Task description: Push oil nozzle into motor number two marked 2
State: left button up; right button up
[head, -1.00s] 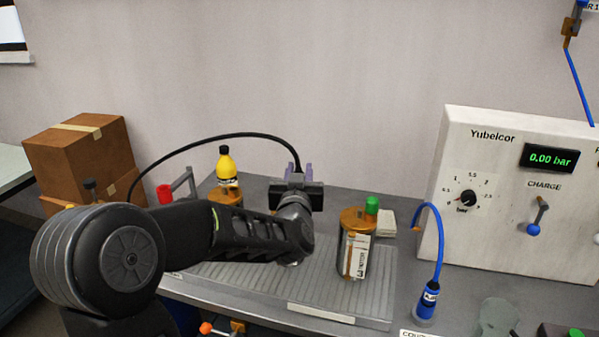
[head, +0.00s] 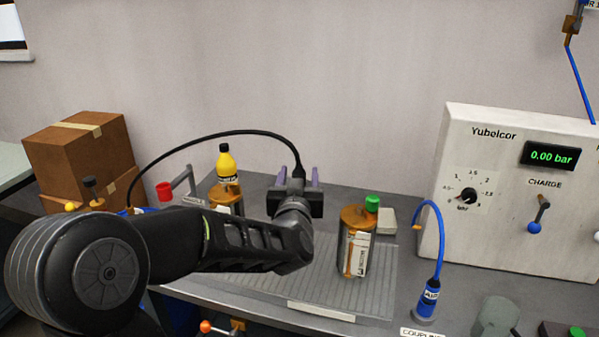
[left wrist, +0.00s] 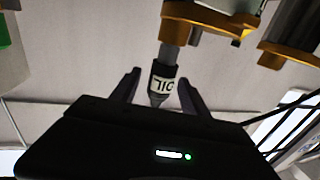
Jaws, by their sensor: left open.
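The oil nozzle (left wrist: 164,82), dark with a white OIL label and a grey metal tip, stands between my left gripper's fingers in the left wrist view. Its tip meets the orange-rimmed motor (left wrist: 208,14); how deep it sits is unclear. My left gripper (left wrist: 158,92) is open, with a gap on both sides of the nozzle. In the head view, my left gripper (head: 299,178) points away over the tray, left of motor 3 (head: 354,245). The arm hides the nozzle and the motor there; no number 2 is readable. My right gripper is out of view.
A black hose (head: 205,142) arches to the gripper. A yellow bottle (head: 226,163) stands by another motor (head: 223,194). A red-ended lever (head: 165,191) is at left. The blue air nozzle (head: 429,297) and control panel (head: 485,235) stand right. Cardboard boxes (head: 85,155) are far left.

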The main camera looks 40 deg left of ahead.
pick_arm(q)
jog(key=v, duration=0.5)
jog(key=shift+s, duration=0.1)
dwell(1.3)
